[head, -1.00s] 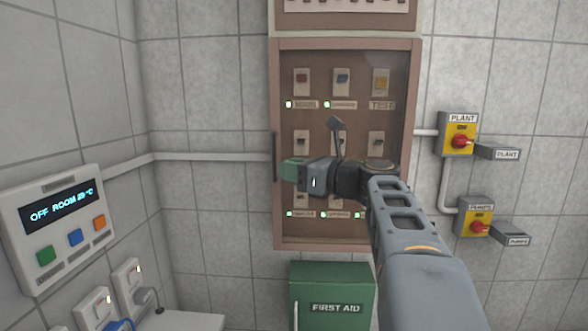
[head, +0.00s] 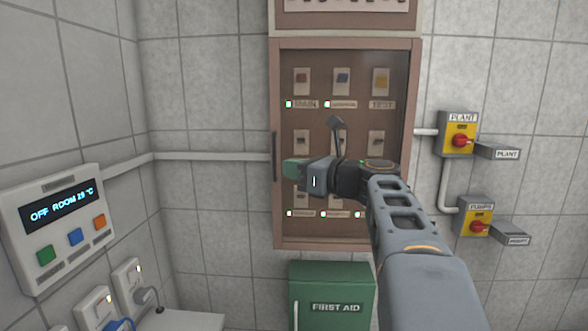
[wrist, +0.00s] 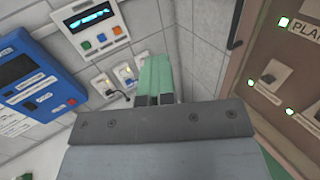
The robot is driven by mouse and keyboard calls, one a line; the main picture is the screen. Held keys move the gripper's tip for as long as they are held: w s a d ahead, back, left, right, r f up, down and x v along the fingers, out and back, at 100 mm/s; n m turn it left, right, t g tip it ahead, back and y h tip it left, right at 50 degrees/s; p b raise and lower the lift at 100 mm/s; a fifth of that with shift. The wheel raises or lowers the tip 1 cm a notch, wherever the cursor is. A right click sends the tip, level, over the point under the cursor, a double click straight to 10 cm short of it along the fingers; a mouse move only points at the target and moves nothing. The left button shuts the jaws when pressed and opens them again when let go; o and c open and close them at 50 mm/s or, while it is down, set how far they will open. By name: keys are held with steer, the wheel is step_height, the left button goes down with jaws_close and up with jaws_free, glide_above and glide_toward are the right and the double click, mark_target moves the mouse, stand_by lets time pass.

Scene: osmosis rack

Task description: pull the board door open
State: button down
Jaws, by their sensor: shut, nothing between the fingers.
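The board door (head: 345,243) is a brown-framed panel with a see-through front over rows of switches; it looks closed against the wall board. Its dark upright handle (head: 274,157) is on the left edge. Part of the door frame (wrist: 246,60) fills the right of the wrist view, with a dark handle end (wrist: 236,43) on it. My gripper (head: 292,170) has green fingers and is in front of the door, just right of the handle in the head view. In the wrist view the fingers (wrist: 155,75) lie together, empty, left of the handle and apart from it.
A green first aid box (head: 331,290) hangs below the board. Yellow plant and pumps switches (head: 459,140) are to its right. A room control panel (head: 60,225) and sockets (head: 128,285) are on the left wall. A blue device (wrist: 35,85) shows in the wrist view.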

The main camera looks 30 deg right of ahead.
steer(key=c, duration=1.9)
jaws_free()
steer(key=o, duration=0.4)
steer(key=shift+o, duration=0.2)
steer(key=shift+s+d, duration=0.1)
steer(key=b+v, duration=0.2)
steer(key=v, duration=1.1)
steer(key=shift+s+d+b, duration=0.2)
steer(key=shift+b, duration=0.15)
